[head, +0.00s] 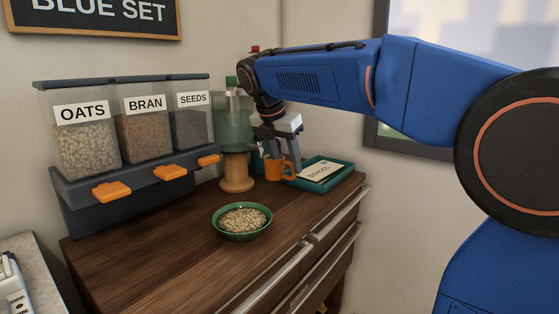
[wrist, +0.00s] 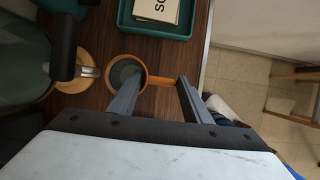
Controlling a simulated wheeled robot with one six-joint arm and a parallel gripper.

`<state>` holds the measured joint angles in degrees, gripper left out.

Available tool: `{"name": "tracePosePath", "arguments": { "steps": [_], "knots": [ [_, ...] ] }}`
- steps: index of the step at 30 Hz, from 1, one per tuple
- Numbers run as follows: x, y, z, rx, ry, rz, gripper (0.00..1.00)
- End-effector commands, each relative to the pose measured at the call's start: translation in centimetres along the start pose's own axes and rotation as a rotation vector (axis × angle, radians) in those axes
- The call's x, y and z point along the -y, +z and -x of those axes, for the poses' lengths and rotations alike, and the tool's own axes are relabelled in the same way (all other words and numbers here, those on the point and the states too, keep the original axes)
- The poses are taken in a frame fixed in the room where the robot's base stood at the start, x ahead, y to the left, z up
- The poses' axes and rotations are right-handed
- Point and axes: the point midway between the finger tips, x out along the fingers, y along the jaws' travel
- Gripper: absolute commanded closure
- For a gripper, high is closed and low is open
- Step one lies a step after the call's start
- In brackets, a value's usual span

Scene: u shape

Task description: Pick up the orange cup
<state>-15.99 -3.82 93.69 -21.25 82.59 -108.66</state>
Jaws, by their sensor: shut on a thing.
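The orange cup (head: 275,171) is upright near the back of the wooden cabinet top, between the dispenser's wooden stand and the green tray. In the wrist view I look down into the orange cup (wrist: 144,78), its handle pointing right. My gripper (head: 283,160) points down over it, with one finger overlapping the cup's opening and the other beyond the handle. My gripper also shows in the wrist view (wrist: 160,88), shut on the cup on its handle side. I cannot tell whether the cup's base touches the wood.
A teal tray (head: 342,180) holding a card (head: 319,171) stands close to the cup's right. A green glass dispenser (head: 232,125) on a wooden stand (head: 237,175) is close on the left. A green bowl of oats (head: 242,236) stands in front. Labelled bins (head: 85,140) line the left.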

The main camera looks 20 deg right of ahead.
Motion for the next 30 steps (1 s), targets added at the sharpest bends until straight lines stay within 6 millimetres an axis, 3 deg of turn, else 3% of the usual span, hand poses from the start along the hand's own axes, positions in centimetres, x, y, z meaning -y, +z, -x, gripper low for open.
{"name": "tracePosePath", "arguments": {
  "steps": [30],
  "knots": [
    [9.6,0.0,0.0,0.000,0.000,-0.002,0.97]
  ]
}}
